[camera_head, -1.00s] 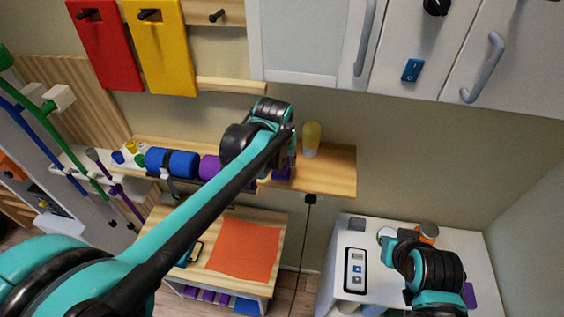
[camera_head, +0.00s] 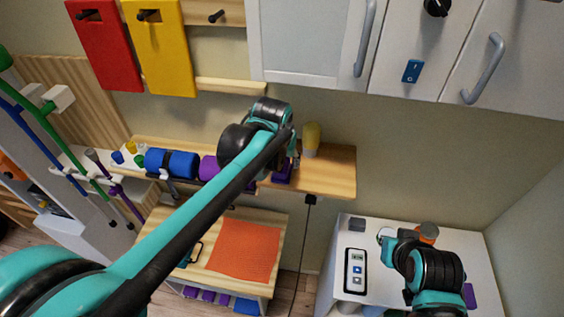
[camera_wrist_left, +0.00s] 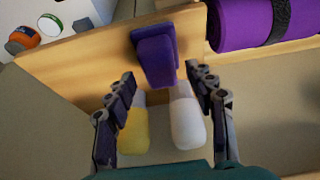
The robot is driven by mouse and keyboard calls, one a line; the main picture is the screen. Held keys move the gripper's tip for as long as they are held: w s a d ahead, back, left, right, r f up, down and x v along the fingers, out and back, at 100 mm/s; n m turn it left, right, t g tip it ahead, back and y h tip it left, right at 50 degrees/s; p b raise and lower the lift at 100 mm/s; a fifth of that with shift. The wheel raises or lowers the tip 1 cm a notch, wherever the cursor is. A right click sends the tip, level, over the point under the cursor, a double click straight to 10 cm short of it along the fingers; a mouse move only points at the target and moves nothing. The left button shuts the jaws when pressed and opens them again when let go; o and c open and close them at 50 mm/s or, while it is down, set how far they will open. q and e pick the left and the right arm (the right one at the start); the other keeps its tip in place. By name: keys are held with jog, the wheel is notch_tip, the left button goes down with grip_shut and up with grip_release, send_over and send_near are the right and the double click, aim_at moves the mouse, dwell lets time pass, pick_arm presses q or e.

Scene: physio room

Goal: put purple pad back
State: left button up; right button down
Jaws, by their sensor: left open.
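A purple block-like pad (camera_wrist_left: 155,55) stands on the wooden shelf, ahead of my left gripper (camera_wrist_left: 160,88) in the left wrist view. In the head view, purple (camera_head: 282,174) shows just below that gripper (camera_head: 291,150). My left gripper is open and empty, its fingers apart with the purple pad beyond them, not between them. Another flat purple piece (camera_head: 470,295) lies at the right on the white cabinet, partly hidden by my right arm. My right gripper (camera_head: 388,243) is over that cabinet; its fingers are mostly hidden.
A yellow bottle (camera_wrist_left: 133,130) and a white one (camera_wrist_left: 183,118) show between and below the left fingers. A purple roll (camera_wrist_left: 250,22) and blue roll (camera_head: 172,162) lie along the shelf (camera_head: 335,170). Red (camera_head: 105,45) and yellow (camera_head: 160,45) pads hang above, beside an empty peg (camera_head: 217,16).

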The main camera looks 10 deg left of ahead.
pick_arm(q)
jog(key=v, duration=0.9)
jog(key=s+a+f+t, duration=0.1)
jog(key=s+a+f, duration=0.2)
jog(key=s+f, duration=0.2)
jog(key=s+a+f+t, duration=0.1)
jog(key=s+a+f, duration=0.3)
jog(key=s, duration=0.5)
notch_tip(320, 180, down, 2)
jog(key=shift+s+f+t, duration=0.1)
jog(key=shift+s+t, duration=0.1)
jog(key=shift+t, duration=0.2)
notch_tip(320, 180, down, 26)
jog(key=b, duration=2.5)
jog(key=shift+r, duration=0.25)
